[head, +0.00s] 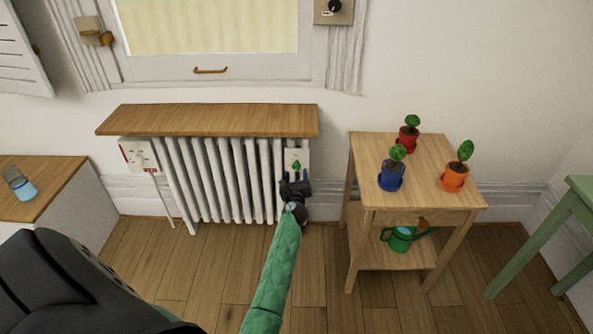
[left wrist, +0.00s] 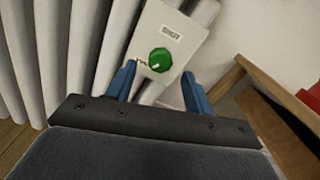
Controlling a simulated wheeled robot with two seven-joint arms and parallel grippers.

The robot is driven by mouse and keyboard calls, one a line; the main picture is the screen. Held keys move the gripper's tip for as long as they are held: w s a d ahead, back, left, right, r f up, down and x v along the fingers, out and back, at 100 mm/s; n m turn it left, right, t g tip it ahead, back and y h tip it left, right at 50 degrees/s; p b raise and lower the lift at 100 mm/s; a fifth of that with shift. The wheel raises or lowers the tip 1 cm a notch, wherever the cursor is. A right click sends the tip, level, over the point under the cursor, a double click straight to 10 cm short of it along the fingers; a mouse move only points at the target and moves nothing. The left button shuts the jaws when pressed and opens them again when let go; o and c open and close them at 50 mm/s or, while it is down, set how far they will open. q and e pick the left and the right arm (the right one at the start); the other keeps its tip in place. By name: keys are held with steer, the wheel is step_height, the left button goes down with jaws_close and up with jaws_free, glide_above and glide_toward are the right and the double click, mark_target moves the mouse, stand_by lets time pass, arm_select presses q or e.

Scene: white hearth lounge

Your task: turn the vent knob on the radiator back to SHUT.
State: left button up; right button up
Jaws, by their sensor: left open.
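The green vent knob (head: 296,166) is on a pale plate at the right end of the white radiator (head: 215,180). In the left wrist view the round knob (left wrist: 159,60) sits below a SHUT label (left wrist: 171,33). Its white mark is at the lower edge, away from SHUT, near a second label that is partly hidden. My left gripper (head: 295,179) is in front of the plate, just below the knob in the head view. In the left wrist view its blue fingers (left wrist: 158,75) are apart, one to each side of the knob, with no clear contact. My right gripper is not seen.
A wooden shelf (head: 210,119) covers the radiator top. A wooden stand (head: 362,205) close to the right holds red, blue and orange potted plants, with a green watering can (head: 401,240) below. A white plate with red marks (head: 139,155) is at the radiator's left end.

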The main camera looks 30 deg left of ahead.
mark_target(297, 168)
arm_select(q)
steer(key=shift+x, duration=2.15)
steer(key=c, duration=1)
